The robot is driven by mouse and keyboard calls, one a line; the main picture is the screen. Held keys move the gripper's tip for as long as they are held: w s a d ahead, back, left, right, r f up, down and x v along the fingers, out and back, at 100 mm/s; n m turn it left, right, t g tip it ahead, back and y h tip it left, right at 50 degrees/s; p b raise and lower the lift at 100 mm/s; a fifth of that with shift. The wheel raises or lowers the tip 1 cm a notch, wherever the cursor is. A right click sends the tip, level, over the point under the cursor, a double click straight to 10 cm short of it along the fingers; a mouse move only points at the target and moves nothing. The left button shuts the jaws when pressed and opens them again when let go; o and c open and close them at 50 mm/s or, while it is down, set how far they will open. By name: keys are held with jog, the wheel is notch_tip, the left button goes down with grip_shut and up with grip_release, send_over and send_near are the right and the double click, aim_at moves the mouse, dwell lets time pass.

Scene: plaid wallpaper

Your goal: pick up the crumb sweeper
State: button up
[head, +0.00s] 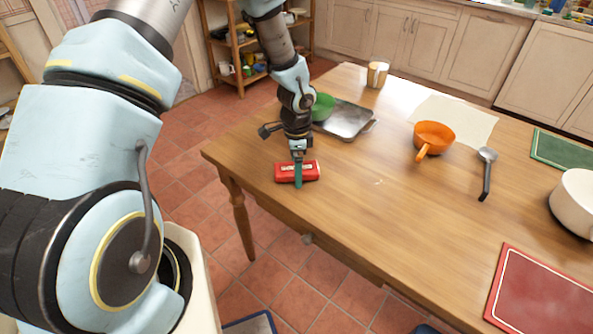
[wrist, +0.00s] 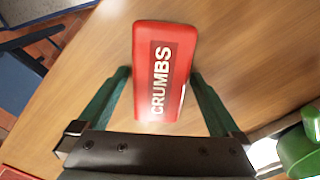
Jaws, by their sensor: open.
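The crumb sweeper (head: 312,172) is a small red block near the table's left corner in the head view. In the wrist view the crumb sweeper (wrist: 177,60) shows a dark label reading "CRUMBS". My gripper (head: 298,180) is directly over it, pointing down. In the wrist view my gripper (wrist: 160,82) is open, with one green finger on each side of the sweeper's near end. I see gaps between the fingers and its sides. The sweeper appears to rest on the table.
An orange pan (head: 434,136), a ladle (head: 486,170) and a white pot (head: 576,199) are to the right. The wooden table (head: 370,215) is clear right of the sweeper.

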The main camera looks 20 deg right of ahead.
jog(key=c, duration=1.5)
notch_tip(320, 180, up, 10)
jog(key=shift+b, duration=0.95)
